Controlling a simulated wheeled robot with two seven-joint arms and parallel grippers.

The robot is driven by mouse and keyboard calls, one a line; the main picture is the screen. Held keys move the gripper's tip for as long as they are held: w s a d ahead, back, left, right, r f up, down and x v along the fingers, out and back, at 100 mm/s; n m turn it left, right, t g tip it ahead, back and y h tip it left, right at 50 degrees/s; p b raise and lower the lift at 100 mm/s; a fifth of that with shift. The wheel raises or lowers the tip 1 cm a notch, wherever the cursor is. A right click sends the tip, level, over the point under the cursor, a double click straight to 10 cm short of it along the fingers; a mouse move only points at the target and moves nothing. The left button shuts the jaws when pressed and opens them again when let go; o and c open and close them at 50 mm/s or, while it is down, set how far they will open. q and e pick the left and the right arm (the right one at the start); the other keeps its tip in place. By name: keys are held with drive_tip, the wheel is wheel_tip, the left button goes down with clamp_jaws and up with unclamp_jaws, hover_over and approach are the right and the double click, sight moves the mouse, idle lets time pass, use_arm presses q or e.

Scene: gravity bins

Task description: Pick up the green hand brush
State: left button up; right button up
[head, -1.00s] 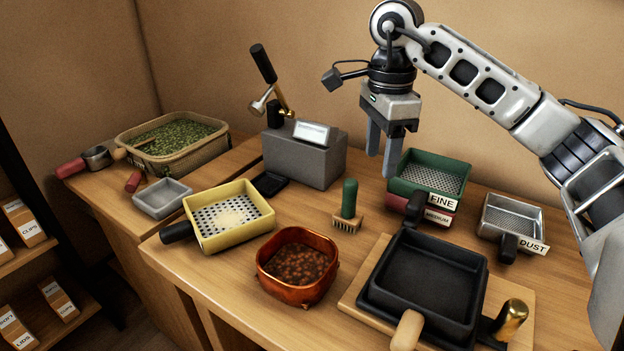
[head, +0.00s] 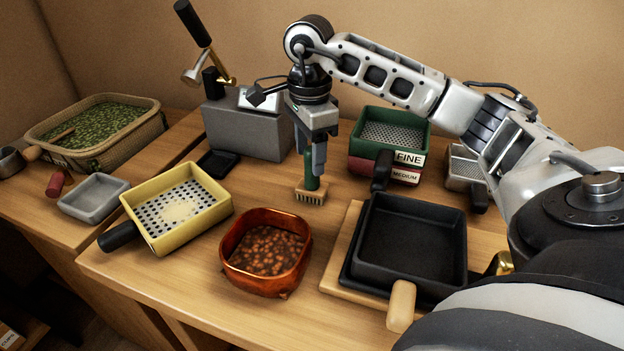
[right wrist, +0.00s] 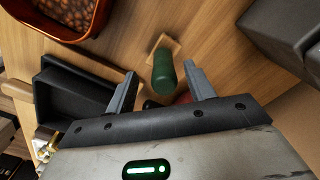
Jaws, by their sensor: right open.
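The green hand brush (head: 311,184) stands upright on the table, green handle up and wooden bristle block (head: 310,195) down. My right gripper (head: 311,163) is open and points down over it, its fingers hiding the upper handle in the head view. In the right wrist view the green handle (right wrist: 164,75) shows in the gap between the two open fingers (right wrist: 160,70), apart from both. How far the fingertips reach down the handle is hard to tell. My left gripper is not in view.
A grey box machine (head: 245,130) stands behind left. Green and red sieves (head: 390,150) are close at right. A copper bowl (head: 232,255), a black pan (head: 452,245) on a board and a yellow sieve (head: 165,240) stand in front.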

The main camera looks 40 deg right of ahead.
drive_tip(key=f, duration=0.5)
drive_tip(key=shift+w+d, duration=0.1)
drive_tip(key=shift+d, duration=0.25)
clamp_jaws()
drive_tip(key=shift+r, duration=0.1)
drive_tip(key=shift+r, duration=0.1)
drive_tip(key=shift+r, duration=0.25)
wheel_tip(320, 180, up, 2)
drive_tip(key=shift+r, duration=0.1)
drive_tip(key=s+a+r, duration=0.6)
drive_tip(key=a+r, duration=0.4)
drive_tip(key=a, duration=0.2)
drive_tip(key=shift+s+a+p, duration=0.15)
drive_tip(key=shift+a+p, duration=0.15)
drive_tip(key=shift+p, duration=0.15)
